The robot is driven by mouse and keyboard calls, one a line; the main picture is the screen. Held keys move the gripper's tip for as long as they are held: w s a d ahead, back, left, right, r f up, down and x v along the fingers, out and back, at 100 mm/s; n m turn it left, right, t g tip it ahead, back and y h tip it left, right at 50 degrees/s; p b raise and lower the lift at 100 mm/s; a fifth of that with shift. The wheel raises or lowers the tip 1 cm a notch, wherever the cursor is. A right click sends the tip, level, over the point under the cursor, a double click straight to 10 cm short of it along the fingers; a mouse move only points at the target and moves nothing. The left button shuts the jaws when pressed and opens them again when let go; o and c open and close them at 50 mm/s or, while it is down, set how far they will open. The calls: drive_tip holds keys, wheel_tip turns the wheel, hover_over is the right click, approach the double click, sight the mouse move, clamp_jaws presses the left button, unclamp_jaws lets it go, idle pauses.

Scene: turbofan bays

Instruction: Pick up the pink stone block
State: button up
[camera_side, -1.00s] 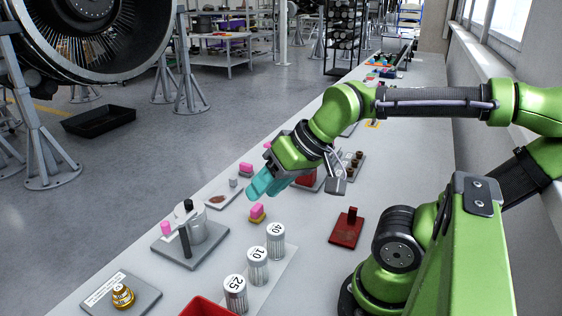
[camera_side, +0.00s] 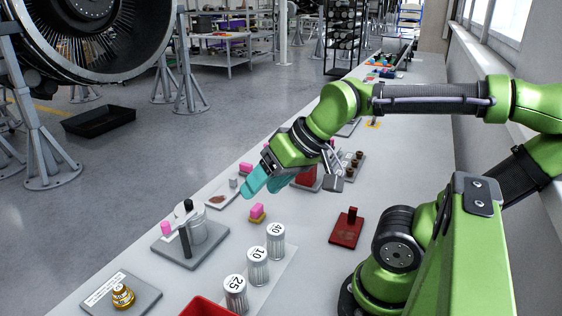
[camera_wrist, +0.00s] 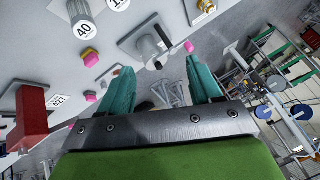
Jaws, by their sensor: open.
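Several small pink blocks show. One pink block (camera_side: 257,210) rests on a yellowish base near the numbered cylinders; it also shows in the wrist view (camera_wrist: 90,56). Another pink block (camera_side: 165,227) is at the grey plate with the metal fixture, and it shows in the wrist view (camera_wrist: 188,47). A third pink block (camera_side: 245,168) is behind my gripper. I cannot tell which one is the stone block. My gripper (camera_side: 255,185) is in the air above the bench, with its teal fingers apart and nothing between them in the wrist view (camera_wrist: 158,72).
The white cylinders (camera_side: 257,266) marked with numbers stand near the front. A grey plate (camera_side: 178,244) bears a metal fixture with a dark knob. A red block (camera_side: 346,228) and a red bin (camera_side: 205,307) are also on the bench. The bench's left edge drops to the floor.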

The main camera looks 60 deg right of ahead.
drive_tip(key=w+d+r+n+h, duration=0.1)
drive_tip(key=w+d+r, duration=0.15)
drive_tip(key=w, duration=0.35)
drive_tip(key=w+d+r, duration=0.1)
drive_tip(key=w+d, duration=0.3)
drive_tip(key=w, duration=0.2)
drive_tip(key=n+g+h, duration=0.1)
drive_tip(key=n+g, duration=0.2)
hover_over(247, 164)
drive_tip(key=s, duration=0.2)
wheel_tip(247, 164, down, 16)
wheel_tip(247, 164, down, 4)
drive_tip(key=shift+w+a+f, duration=0.15)
drive_tip(key=shift+f, duration=0.5)
drive_tip(key=x, duration=0.5)
drive_tip(key=shift+f, duration=0.35)
drive_tip(key=shift+w+f, duration=0.1)
drive_tip(key=shift+f, duration=0.45)
